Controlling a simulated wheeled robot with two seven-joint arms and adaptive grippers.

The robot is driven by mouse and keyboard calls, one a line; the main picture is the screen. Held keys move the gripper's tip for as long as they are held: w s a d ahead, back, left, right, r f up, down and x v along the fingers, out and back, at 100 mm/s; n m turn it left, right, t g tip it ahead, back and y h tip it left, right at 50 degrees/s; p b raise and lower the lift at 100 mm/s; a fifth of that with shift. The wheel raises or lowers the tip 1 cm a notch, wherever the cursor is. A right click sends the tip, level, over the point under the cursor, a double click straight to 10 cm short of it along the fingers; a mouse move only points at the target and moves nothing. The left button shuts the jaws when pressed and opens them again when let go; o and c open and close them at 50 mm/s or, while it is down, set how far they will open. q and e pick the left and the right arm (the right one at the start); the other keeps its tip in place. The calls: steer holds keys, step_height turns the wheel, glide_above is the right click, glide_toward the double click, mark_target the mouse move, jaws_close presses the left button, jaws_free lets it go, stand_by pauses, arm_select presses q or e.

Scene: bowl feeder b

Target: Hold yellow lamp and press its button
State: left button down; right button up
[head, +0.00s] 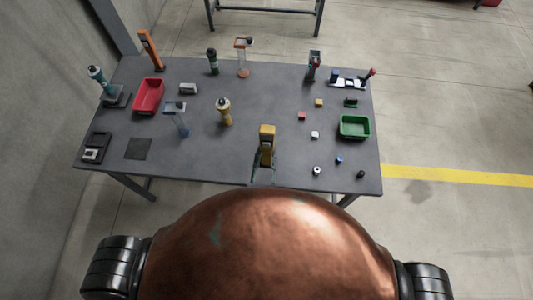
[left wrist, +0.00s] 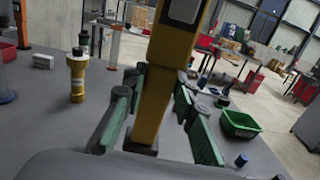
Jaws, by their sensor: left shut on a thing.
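The yellow lamp (head: 267,132) is a tall, narrow yellow body that stands near the front edge of the table in the head view. In the left wrist view the lamp (left wrist: 158,95) rises between the green-padded fingers of my left gripper (left wrist: 155,112), with a pale panel in a dark frame near the top of the picture. My left gripper (head: 263,166) is shut on the lamp's lower body. I cannot make out its button. My right gripper is not in view.
A yellow, dark-topped cylinder (head: 224,114) stands behind and left of the lamp. A green bin (head: 341,133) and small blocks and knobs lie to the right. A red bin (head: 137,97) is at the back left.

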arm_select(q)
steer(key=w+a+p, duration=0.1)
steer(key=w+p, duration=0.2)
steer(key=w, duration=1)
steer(key=shift+w+a, duration=0.15)
steer(key=shift+w, duration=0.25)
stand_by(1.3)
stand_by(0.3)
step_height(320, 180, down, 13)
steer(key=b, duration=1)
steer(key=shift+b, duration=0.3)
stand_by(2.7)
